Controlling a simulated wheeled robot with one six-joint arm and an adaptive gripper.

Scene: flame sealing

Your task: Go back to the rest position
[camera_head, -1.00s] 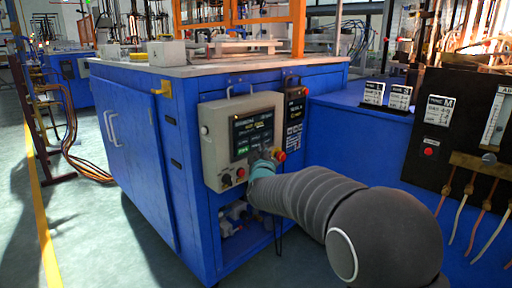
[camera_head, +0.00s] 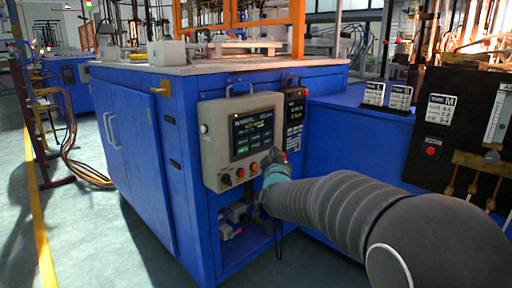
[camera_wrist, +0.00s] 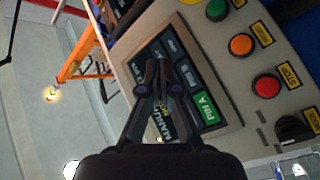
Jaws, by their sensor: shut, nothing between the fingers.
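My gripper (camera_wrist: 159,78) is shut and empty in the wrist view, with its fingertips in front of the screen of a grey control panel (camera_wrist: 220,60). In the head view my gripper (camera_head: 277,156) is small and dark, in front of the panel's lower right edge. The control panel (camera_head: 213,150) hangs on the side of a blue cabinet. Its lit screen (camera_head: 252,133) and a row of buttons show. No contact between fingers and panel can be made out.
The blue cabinet (camera_head: 140,170) stands to the left of my arm. A lower blue bench (camera_head: 350,140) carries small labelled cards (camera_head: 373,93). A black panel (camera_head: 432,140) with hoses stands at the right. Grey floor (camera_head: 95,235) lies open at the left.

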